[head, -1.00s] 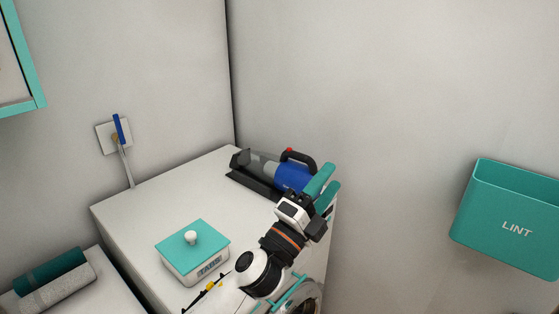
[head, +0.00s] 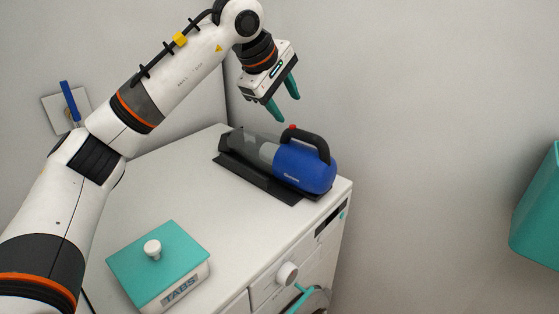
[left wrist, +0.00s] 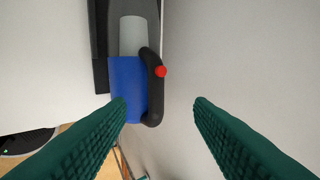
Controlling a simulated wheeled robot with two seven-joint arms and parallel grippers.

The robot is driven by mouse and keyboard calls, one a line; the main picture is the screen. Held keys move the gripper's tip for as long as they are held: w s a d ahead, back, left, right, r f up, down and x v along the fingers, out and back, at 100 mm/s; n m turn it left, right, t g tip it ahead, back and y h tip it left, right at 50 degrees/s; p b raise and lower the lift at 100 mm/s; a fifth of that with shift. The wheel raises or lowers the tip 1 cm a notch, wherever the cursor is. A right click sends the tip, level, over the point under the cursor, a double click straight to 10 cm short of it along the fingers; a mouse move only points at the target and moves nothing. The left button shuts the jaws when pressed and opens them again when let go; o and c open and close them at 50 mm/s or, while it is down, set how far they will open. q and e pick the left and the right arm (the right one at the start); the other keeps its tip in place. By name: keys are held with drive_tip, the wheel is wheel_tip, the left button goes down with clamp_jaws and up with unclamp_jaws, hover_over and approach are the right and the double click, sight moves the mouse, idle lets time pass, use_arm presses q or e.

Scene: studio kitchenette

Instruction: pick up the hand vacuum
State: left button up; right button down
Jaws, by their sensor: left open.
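The hand vacuum (head: 304,167) has a blue body, a grey nozzle end, a black loop handle and a red button. It lies on a dark base (head: 259,178) at the back right of the white machine's top. In the left wrist view the vacuum (left wrist: 127,84) is left of centre, with its handle (left wrist: 153,88) nearest the middle. My left gripper (head: 284,107) is open and empty, above the vacuum and pointing down. In the wrist view its teal fingers (left wrist: 160,106) are wide apart, the left one overlapping the blue body. My right gripper is not in view.
A white box with a teal lid (head: 158,262), marked TABS, stands on the front left of the machine top (head: 215,215). Walls stand close behind and right of the machine. A teal bin (head: 538,215) is at the right edge.

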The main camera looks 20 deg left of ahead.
sight(300, 131)
use_arm(q)
drive_tip(key=p+x, duration=0.2)
drive_tip(key=x, duration=0.3)
drive_tip(key=shift+s+d+f+p, duration=0.2)
drive_tip(key=shift+f+p, duration=0.1)
drive_tip(key=shift+p, duration=0.1)
drive_tip(key=shift+w+f+p, duration=0.25)
drive_tip(key=shift+p, duration=0.1)
drive_tip(key=p+x, duration=0.1)
drive_tip(key=x, duration=0.2)
drive_tip(key=shift+s+p, duration=0.15)
drive_tip(key=shift+p, duration=0.2)
drive_tip(key=shift+w+f, duration=0.4)
drive_tip(key=shift+f, duration=0.1)
drive_tip(key=shift+s+r, duration=0.1)
drive_tip(key=shift+s, duration=0.05)
clamp_jaws()
drive_tip(key=shift+r, duration=0.15)
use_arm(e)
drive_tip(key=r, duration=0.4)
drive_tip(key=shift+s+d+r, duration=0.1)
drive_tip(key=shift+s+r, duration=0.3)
